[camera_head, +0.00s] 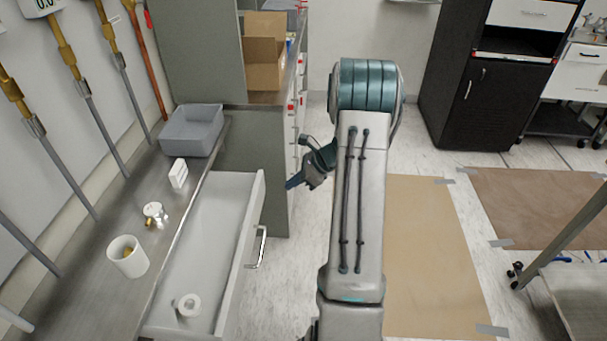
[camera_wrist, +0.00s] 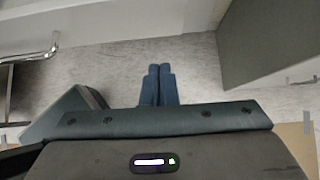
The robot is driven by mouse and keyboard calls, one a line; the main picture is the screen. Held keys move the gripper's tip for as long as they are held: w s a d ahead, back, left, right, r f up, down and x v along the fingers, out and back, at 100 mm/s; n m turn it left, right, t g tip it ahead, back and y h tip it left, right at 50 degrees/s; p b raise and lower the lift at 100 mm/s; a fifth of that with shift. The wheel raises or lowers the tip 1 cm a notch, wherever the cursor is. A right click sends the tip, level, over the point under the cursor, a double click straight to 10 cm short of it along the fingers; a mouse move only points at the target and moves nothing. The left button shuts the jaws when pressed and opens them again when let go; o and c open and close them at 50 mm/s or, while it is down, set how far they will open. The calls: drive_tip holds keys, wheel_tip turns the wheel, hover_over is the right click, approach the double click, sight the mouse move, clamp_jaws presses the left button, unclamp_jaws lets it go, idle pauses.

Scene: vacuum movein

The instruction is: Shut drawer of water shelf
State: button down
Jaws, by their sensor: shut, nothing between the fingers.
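The white drawer (camera_head: 254,218) of the water shelf (camera_head: 150,190) stands pulled out, with a silver bar handle (camera_head: 259,247) on its front. A white roll (camera_head: 187,305) lies inside it. My gripper (camera_head: 292,184) is beyond the drawer's far front corner, to the right of it and apart from the handle. In the wrist view my gripper (camera_wrist: 158,70) has its two blue fingers together and empty, over the floor. Part of the handle (camera_wrist: 42,56) shows at the left of the wrist view.
A grey bin (camera_head: 192,130), a small white box (camera_head: 178,174) and a white cup (camera_head: 128,256) stand on the metal top. A grey cabinet (camera_head: 255,165) is behind the drawer. Brown mats (camera_head: 430,250) lie on the floor at right. A black cabinet (camera_head: 490,100) stands farther back.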

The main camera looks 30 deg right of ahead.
sight(263, 193)
drive_tip(key=w+a, duration=0.1)
drive_tip(key=w+a+f, duration=0.1)
drive_tip(key=a, duration=0.1)
drive_tip(key=w+a+f+p, duration=0.1)
drive_tip(key=a, duration=0.1)
drive_tip(key=shift+w, duration=0.3)
